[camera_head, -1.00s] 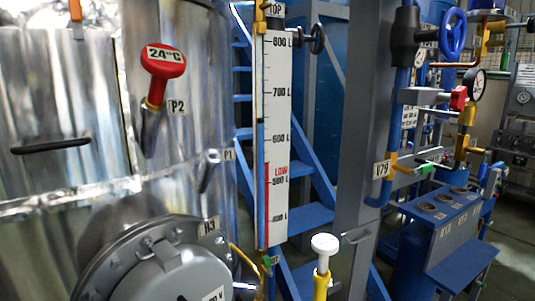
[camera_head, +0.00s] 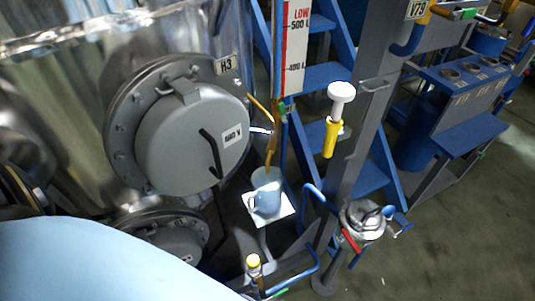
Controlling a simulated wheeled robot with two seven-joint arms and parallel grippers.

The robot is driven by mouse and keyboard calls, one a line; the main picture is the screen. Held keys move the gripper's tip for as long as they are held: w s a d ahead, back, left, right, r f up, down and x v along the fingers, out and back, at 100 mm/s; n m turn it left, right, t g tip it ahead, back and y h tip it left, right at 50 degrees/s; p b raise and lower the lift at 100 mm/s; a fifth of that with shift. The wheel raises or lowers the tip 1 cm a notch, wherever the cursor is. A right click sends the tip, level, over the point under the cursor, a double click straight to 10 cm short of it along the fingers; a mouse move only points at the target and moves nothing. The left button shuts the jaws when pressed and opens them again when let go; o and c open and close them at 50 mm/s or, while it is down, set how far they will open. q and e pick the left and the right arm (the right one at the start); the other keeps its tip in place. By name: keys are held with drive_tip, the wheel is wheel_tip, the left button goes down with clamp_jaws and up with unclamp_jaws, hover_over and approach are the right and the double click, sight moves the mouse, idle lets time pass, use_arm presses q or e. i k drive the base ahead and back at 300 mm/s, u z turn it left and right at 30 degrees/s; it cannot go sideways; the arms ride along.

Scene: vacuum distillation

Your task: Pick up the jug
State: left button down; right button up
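The jug (camera_head: 267,189) is a pale blue-grey cup-like vessel with a handle on its left side. It stands upright on a small white square plate (camera_head: 283,213), low beside the metal tank. A thin brownish tube comes down just above its mouth. Neither of my grippers shows in the head view. A large smooth pale blue surface fills the lower left corner and hides what lies behind it.
A round grey hatch (camera_head: 192,145) with a black handle is on the tank left of the jug. A blue-framed metal fitting (camera_head: 362,222) and a grey post (camera_head: 362,130) stand to the right. Blue stairs (camera_head: 335,75) rise behind. Open floor (camera_head: 460,240) lies at lower right.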

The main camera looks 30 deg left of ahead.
sight(266, 195)
drive_tip(key=z, duration=0.2)
drive_tip(key=k, duration=0.3)
drive_tip(key=u, duration=0.6)
drive_tip(key=i, duration=0.2)
drive_tip(key=u, duration=0.55)
